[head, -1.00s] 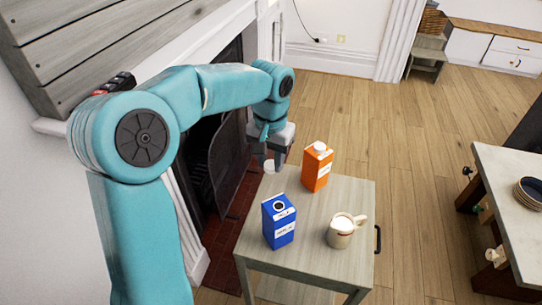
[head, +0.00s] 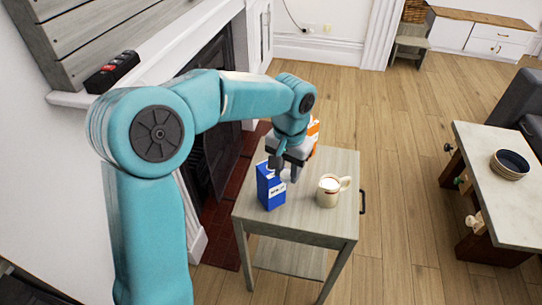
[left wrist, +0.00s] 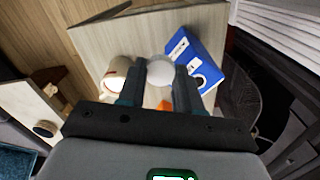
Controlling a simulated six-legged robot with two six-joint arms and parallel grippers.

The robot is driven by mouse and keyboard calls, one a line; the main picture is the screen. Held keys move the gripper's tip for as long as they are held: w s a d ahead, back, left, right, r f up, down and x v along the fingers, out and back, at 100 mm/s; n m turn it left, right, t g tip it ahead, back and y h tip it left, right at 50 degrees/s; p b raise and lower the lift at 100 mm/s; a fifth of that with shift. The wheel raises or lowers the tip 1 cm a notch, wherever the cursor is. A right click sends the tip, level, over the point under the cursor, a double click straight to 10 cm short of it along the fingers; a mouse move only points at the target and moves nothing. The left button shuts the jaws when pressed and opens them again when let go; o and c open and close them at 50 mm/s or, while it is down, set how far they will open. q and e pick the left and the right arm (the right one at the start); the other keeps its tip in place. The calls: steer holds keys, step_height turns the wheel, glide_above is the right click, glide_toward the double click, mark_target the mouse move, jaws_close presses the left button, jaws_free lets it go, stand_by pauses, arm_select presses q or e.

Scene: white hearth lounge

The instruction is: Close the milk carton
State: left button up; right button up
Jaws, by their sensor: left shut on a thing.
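The blue milk carton (head: 270,190) stands upright on the small grey-wood table (head: 300,224). In the left wrist view the carton (left wrist: 180,50) shows an uncovered round spout at its top. My left gripper (head: 283,174) is close to the carton's top, just behind and to its right in the head view. In the left wrist view the gripper (left wrist: 159,76) is shut on a round white cap (left wrist: 159,68), which is apart from the spout in the picture. My right gripper is in neither view.
A cream mug (head: 328,191) of white liquid stands right of the milk carton. An orange carton (head: 314,130) stands behind my left gripper, mostly hidden. The fireplace (head: 208,130) is left of the table. A pale-topped table (head: 480,185) with bowls stands at right.

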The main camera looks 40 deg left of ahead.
arm_select(q)
steer(key=w+d+f+m, duration=0.1)
steer(key=d+f+m, duration=0.1)
steer(key=d+f, duration=0.5)
steer(key=d, duration=0.3)
steer(key=shift+w+d+f, duration=0.3)
steer(key=shift+d+f, duration=0.05)
steer(key=shift+d, duration=0.15)
